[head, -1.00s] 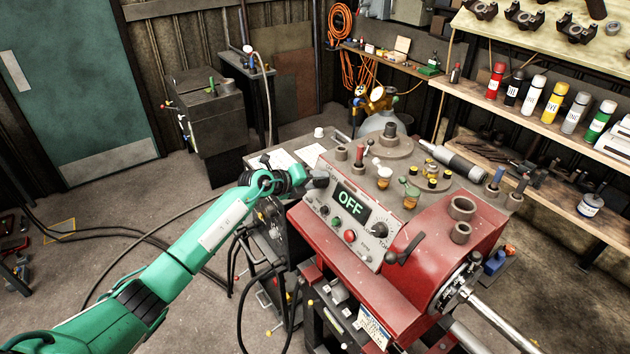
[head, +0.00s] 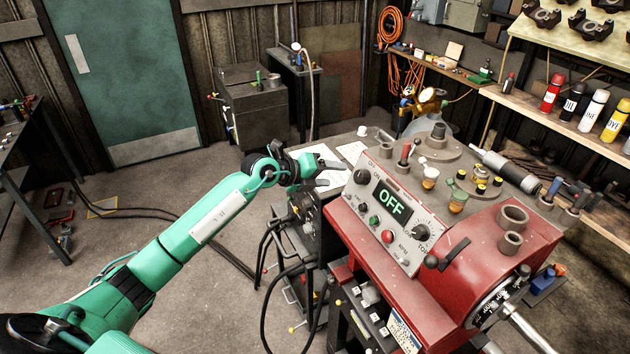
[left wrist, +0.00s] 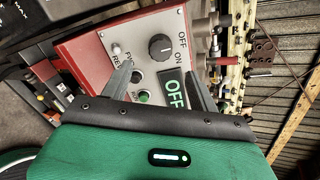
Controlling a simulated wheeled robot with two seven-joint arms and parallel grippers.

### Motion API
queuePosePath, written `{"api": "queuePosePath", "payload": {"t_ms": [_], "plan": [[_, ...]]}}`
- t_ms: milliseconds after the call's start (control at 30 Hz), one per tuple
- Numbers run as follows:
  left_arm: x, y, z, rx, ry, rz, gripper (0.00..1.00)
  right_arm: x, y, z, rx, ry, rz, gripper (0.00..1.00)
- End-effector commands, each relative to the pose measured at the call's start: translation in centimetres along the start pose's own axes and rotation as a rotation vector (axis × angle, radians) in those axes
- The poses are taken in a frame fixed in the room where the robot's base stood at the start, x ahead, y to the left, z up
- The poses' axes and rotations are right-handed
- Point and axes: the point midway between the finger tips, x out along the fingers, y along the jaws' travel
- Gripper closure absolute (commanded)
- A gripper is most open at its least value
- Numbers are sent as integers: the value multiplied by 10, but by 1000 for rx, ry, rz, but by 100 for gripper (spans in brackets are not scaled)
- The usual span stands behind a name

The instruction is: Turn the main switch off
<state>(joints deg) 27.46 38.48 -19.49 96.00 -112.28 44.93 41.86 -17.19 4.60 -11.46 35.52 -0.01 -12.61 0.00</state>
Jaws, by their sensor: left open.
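The main switch is a black round knob (head: 361,177) at the upper left of the grey control panel (head: 408,262) on the red machine. In the left wrist view the knob (left wrist: 161,47) has OFF and ON printed beside it. The green-lit display (head: 391,202) reads OFF, and it also shows in the left wrist view (left wrist: 171,90). My left gripper (head: 339,174) is just left of the knob, apart from it. In the left wrist view its fingers (left wrist: 156,70) are spread, with nothing between them, and the knob lies beyond the tips. My right gripper is not in view.
The panel also carries a red button (head: 388,237), a green button (head: 374,220) and another black knob (head: 421,232). Jars and tools stand on the machine top. Cables hang below my left arm. The floor on the left is mostly clear.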

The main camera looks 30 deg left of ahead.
Motion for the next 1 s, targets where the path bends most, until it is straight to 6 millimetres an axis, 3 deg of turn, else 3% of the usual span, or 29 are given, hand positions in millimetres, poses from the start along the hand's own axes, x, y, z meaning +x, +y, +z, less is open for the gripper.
{"api": "queuePosePath", "payload": {"t_ms": [133,333,867,1000], "plan": [[-25,4,-1,2,-1,3,39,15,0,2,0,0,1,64],[-43,2,0,0,0,2,39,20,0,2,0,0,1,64],[-46,0,0,-1,0,1,39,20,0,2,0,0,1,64],[-36,15,-8,-55,15,-22,39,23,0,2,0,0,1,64]]}}
